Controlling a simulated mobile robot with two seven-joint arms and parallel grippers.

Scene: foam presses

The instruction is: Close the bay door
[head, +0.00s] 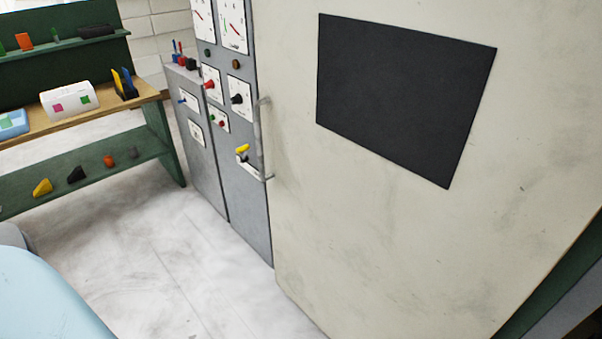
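A large off-white door (400,240) fills the right half of the head view, and I take it to be the bay door. It carries a dark rectangular panel (403,98) in its upper part. A metal pull handle (261,140) stands upright along its left edge. The door hangs at an angle to me, with its left edge in front of a grey control cabinet. A dark green strip (555,285) shows past its lower right edge. I cannot tell how far open the door is. Neither of my grippers is in view.
A grey control cabinet (245,200) with gauges and knobs stands behind the door's left edge. A green shelf unit (95,165) with a wooden top holds several small objects at left. The pale floor (165,260) between is clear. A light blue rounded shape (45,300) fills the lower left corner.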

